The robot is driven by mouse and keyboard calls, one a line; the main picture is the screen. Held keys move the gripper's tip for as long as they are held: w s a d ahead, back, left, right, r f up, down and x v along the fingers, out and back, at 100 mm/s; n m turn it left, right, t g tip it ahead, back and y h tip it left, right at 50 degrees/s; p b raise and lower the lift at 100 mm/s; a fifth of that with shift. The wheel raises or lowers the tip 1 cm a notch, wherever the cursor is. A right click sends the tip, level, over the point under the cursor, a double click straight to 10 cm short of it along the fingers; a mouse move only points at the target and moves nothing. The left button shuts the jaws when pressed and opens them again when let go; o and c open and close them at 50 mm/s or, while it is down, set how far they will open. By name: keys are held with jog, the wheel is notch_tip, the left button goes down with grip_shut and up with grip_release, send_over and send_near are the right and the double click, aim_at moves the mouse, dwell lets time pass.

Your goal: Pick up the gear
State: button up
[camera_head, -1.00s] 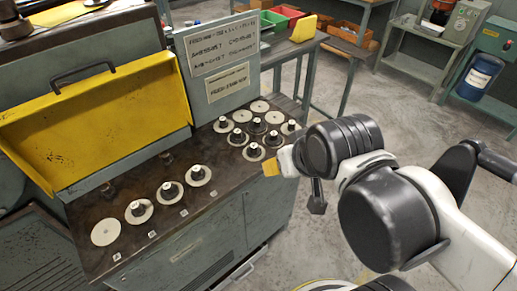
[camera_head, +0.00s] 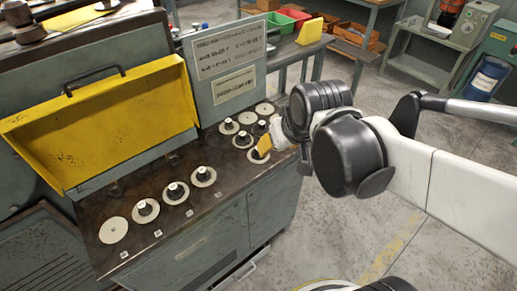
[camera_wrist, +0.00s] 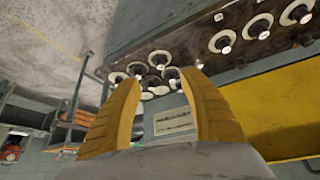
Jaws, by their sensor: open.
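Several dark gear-like parts with pale tops stand on round white discs on the machine's dark top; which one is the gear meant is not clear. Three stand in a front row, one of them this gear (camera_head: 147,208). More stand in a back cluster, including this gear (camera_head: 243,139). My gripper (camera_head: 264,148) is over the near side of that cluster, its yellow finger covering some parts. In the wrist view my gripper (camera_wrist: 160,80) is open and empty, with the cluster's gears (camera_wrist: 159,60) beyond and between its yellow fingertips. Contact cannot be told.
A bare white disc (camera_head: 114,230) lies at the left end of the front row. A raised yellow cover (camera_head: 105,125) stands behind that row. A grey sign panel (camera_head: 225,65) stands upright behind the cluster. Open floor (camera_head: 345,225) lies right of the machine.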

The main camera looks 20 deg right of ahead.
jog(key=shift+n+g, duration=0.5)
jog(key=shift+g, duration=0.3)
jog(key=w+f, duration=1.3)
jog(key=shift+w+d+f+p, duration=0.25)
jog(key=shift+w+p, duration=0.1)
jog(key=b+x, duration=0.2)
jog(key=x, duration=0.3)
jog(key=shift+a, duration=0.1)
jog(key=shift+r, duration=0.15)
grip_shut()
